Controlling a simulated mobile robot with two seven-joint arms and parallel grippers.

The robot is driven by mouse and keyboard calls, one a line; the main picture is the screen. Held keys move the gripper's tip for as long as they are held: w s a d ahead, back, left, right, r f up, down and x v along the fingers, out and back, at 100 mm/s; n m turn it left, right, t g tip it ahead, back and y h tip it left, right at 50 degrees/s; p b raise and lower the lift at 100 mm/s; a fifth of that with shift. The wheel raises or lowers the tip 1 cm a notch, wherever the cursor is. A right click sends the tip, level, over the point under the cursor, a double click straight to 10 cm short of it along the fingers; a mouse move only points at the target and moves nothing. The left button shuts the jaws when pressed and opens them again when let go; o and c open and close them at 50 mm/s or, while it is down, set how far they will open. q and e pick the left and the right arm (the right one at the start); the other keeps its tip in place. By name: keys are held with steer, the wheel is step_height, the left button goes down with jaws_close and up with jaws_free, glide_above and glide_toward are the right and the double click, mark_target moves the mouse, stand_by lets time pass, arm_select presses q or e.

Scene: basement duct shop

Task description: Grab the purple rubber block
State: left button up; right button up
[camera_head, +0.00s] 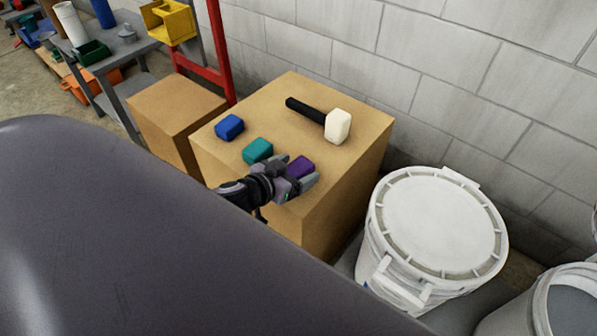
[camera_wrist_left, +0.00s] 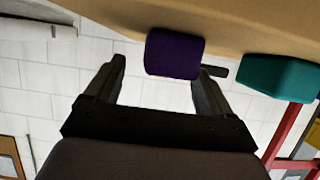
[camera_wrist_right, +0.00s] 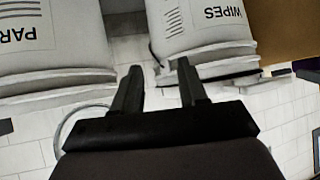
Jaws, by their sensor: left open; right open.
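The purple rubber block (camera_head: 300,167) sits on top of a cardboard box (camera_head: 335,190), near its front edge. My left gripper (camera_head: 296,184) is at the block's near side and partly covers it. In the left wrist view the purple block (camera_wrist_left: 174,54) shows upside down, beyond the two open fingers (camera_wrist_left: 160,80) and mostly in line with the gap between them. I cannot tell whether a finger touches it. My right gripper (camera_wrist_right: 158,85) is open and empty, facing white buckets in the right wrist view; it is hidden in the head view.
A teal block (camera_head: 257,150) and a blue block (camera_head: 229,127) lie left of the purple one. A mallet (camera_head: 338,125) with a white head lies behind. A lidded white bucket (camera_head: 440,222) stands right of the box, and a smaller box (camera_head: 172,108) stands left.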

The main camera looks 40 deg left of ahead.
mark_target(298, 169)
arm_select(q)
steer(key=shift+x, duration=1.8)
steer(key=shift+a+f, duration=0.1)
steer(key=shift+f, duration=0.05)
steer(key=c, duration=1)
